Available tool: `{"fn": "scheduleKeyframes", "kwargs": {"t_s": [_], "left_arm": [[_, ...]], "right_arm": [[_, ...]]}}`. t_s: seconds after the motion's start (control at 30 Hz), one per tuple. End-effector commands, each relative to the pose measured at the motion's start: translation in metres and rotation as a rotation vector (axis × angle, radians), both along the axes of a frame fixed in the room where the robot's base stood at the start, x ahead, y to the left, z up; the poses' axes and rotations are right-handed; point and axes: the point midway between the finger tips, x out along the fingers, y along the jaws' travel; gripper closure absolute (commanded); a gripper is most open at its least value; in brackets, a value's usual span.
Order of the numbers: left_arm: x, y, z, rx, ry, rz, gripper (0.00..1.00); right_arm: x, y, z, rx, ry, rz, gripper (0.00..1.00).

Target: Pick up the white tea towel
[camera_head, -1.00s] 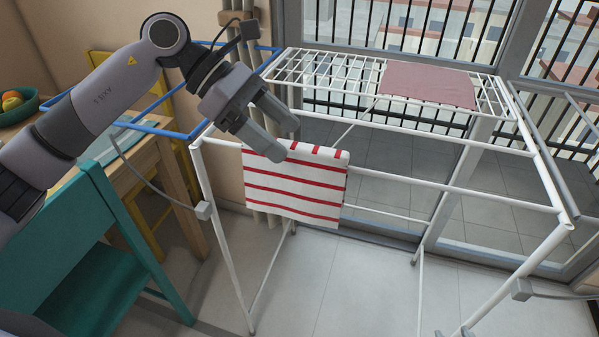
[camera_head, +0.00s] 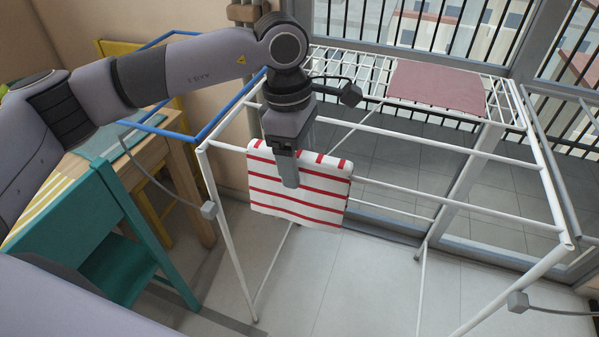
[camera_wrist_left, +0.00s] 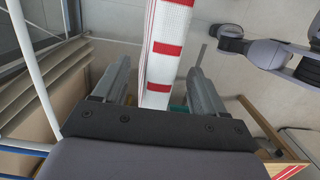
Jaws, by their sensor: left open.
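The white tea towel with red stripes (camera_head: 298,205) hangs over a front bar of the white drying rack. My left gripper (camera_head: 290,183) points down in front of its upper part and hides some of it. In the left wrist view, the two fingers (camera_wrist_left: 160,85) stand apart, and the towel (camera_wrist_left: 168,35) runs between them, seen nearly edge-on. The gripper is open. A gap shows between the towel and the right-hand finger; I cannot tell whether the other finger touches it. My right gripper is not in the head view.
The white drying rack (camera_head: 467,207) fills the middle and right, with a mauve cloth (camera_head: 437,86) on its top. A teal chair (camera_head: 75,225) and a wooden table (camera_head: 150,155) stand at left. Glazed doors stand behind.

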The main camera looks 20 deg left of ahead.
Motion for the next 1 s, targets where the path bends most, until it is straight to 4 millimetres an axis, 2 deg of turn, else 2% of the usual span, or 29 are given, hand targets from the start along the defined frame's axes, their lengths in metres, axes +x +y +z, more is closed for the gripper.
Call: {"fn": "scheduleKeyframes", "kwargs": {"t_s": [0.1, 0.2, 0.43, 0.47, 0.6, 0.63, 0.67, 1.0], "left_arm": [[0.0, -0.002, -0.017, 0.0, 0.003, 0.0, 0.29], [0.001, -0.003, -0.024, -0.001, 0.0, -0.001, 0.29], [0.001, -0.003, -0.026, -0.001, -0.001, -0.001, 0.29], [0.001, -0.003, -0.026, -0.001, -0.001, -0.001, 0.32], [0.001, -0.003, -0.026, -0.002, -0.001, -0.001, 0.78], [0.001, -0.003, -0.026, -0.002, -0.001, -0.001, 0.87], [0.001, -0.003, -0.026, -0.002, -0.001, -0.001, 0.93], [0.001, -0.003, -0.023, -0.003, -0.002, -0.001, 0.93]], "right_arm": [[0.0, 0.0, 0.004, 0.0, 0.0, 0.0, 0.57], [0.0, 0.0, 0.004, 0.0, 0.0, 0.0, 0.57], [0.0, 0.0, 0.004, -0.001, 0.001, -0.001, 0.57], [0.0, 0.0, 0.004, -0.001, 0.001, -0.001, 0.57], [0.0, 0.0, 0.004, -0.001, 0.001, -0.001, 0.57], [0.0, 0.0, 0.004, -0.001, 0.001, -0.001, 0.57], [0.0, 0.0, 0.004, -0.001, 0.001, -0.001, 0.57], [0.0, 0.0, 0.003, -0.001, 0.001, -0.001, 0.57]]}}
